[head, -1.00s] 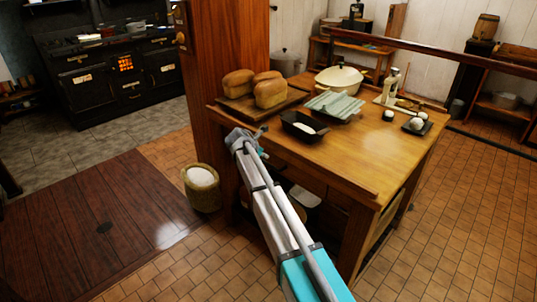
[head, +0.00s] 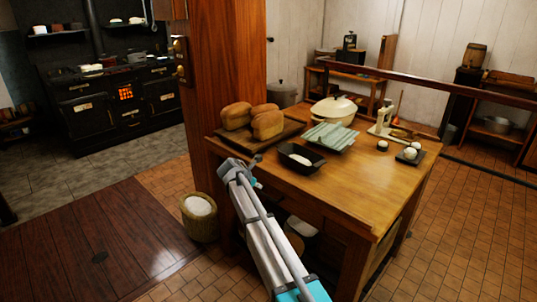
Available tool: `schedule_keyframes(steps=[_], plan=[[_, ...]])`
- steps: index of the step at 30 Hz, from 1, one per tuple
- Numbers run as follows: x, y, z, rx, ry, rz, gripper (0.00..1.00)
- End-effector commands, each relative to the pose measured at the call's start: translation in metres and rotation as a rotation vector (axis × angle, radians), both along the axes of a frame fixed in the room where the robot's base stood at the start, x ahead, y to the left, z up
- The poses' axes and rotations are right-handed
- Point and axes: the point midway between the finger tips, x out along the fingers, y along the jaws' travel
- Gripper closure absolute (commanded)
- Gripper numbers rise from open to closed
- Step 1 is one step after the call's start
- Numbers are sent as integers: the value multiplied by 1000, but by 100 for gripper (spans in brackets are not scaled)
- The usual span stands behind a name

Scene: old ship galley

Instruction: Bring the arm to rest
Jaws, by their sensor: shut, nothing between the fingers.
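My arm (head: 262,235) reaches up from the bottom of the head view toward the near left corner of the wooden table (head: 350,195). My gripper (head: 256,160) is small and dark at its far end, by the table's left edge, partly hidden by the wrist. It is shut and holds nothing. I cannot tell whether it touches the table edge.
A basket (head: 199,226) stands left of the table. The wooden post (head: 228,70) rises behind it.

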Motion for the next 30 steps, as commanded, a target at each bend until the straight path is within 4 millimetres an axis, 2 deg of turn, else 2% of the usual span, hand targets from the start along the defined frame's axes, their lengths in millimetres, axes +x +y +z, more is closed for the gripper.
schedule_keyframes(steps=[5,11,15,21,30], plan=[[-19,-31,4,83,-17,-114,100],[-60,-86,9,263,-58,-374,100],[-96,-127,13,403,-94,-604,100],[-151,-177,20,582,-145,-948,100],[-238,-234,34,789,-223,-1487,100]])
